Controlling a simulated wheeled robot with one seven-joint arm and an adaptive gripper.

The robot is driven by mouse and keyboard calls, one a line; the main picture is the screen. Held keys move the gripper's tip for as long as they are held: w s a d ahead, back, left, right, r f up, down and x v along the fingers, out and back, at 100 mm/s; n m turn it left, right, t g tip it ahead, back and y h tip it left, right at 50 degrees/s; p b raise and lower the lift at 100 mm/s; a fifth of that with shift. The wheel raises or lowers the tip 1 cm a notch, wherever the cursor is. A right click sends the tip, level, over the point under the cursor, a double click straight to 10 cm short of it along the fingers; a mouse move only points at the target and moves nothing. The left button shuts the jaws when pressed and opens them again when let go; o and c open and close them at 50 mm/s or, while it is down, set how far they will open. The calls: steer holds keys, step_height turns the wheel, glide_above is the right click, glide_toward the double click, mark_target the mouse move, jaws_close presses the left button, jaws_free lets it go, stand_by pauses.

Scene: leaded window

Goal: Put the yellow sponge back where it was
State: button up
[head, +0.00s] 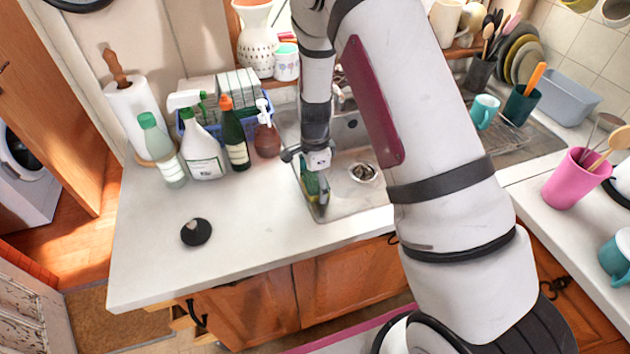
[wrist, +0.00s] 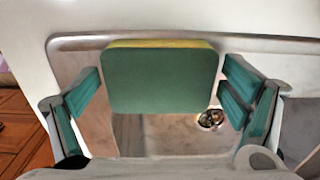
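The yellow sponge (wrist: 158,80) has a green face turned to the wrist camera and a thin yellow edge showing along its top. It sits between my gripper's (wrist: 160,82) two teal finger pads, which meet its left and right edges. In the head view my gripper (head: 317,172) points down at the left side of the sink, with the sponge (head: 315,190) at its fingertips. The sponge appears held above the basin (head: 345,205). My arm hides part of the sink.
A pink cup (head: 573,180) stands at right.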

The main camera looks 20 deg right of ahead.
step_height(320, 180, up, 12)
steer(key=r+b, duration=0.1)
steer(key=b, duration=0.1)
step_height(320, 180, up, 9)
steer(key=n+t, duration=0.1)
steer(key=n, duration=0.3)
glide_above(315, 180)
steer(key=s, duration=0.4)
steer(key=s+r+n+t, duration=0.2)
steer(key=s+r+n, duration=0.4)
steer(key=s, duration=0.4)
steer(key=s+r+n+t, duration=0.2)
steer(key=s+r+n, duration=0.5)
steer(key=s, duration=0.3)
steer(key=shift+s+n+t, duration=0.2)
steer(key=shift+n+t, duration=0.1)
steer(key=shift+n, duration=0.2)
